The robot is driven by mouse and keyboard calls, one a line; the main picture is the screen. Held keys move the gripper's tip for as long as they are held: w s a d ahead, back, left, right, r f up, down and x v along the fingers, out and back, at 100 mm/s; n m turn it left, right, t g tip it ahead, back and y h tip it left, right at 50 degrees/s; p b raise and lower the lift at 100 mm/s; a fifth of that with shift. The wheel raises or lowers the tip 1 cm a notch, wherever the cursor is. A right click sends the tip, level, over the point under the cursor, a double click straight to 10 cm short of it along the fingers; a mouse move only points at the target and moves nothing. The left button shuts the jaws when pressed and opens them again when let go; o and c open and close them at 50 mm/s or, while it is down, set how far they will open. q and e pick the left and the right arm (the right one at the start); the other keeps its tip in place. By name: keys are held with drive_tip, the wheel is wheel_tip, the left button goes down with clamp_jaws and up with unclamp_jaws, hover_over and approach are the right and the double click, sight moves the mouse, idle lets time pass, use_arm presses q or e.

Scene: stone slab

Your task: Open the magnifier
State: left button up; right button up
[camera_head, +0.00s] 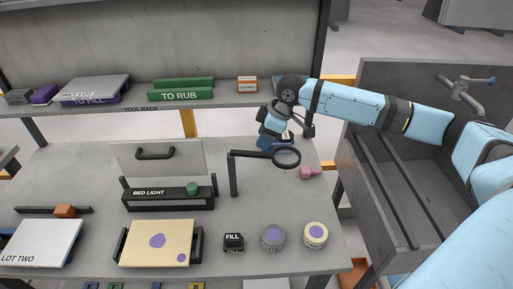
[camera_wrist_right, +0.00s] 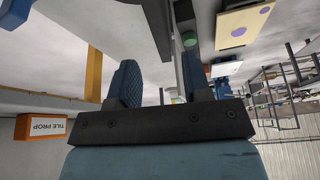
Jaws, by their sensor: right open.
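The magnifier (camera_head: 234,176) stands on the stone slab, a dark upright post with a horizontal arm to the right ending in a round ring lens (camera_head: 286,157). My right gripper (camera_head: 276,143) is just behind the arm and lens in the head view, pointing down. The lens overlaps it, so I cannot tell whether they touch. In the right wrist view the blue fingers (camera_wrist_right: 160,65) are apart, with a dark bar showing between and beyond them, apparently part of the magnifier. It is not gripped. My left gripper is not in view.
The bed light box (camera_head: 168,197) stands left of the magnifier. A fill jar (camera_head: 233,242) and two round tins (camera_head: 273,238) are in front. A pink object (camera_head: 309,173) lies right of the lens. The tool rack shelf (camera_head: 205,103) runs behind; a sink (camera_head: 430,150) is at right.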

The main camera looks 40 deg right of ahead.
sight(255, 153)
drive_tip(key=x, duration=0.6)
drive_tip(key=shift+r, duration=0.1)
clamp_jaws()
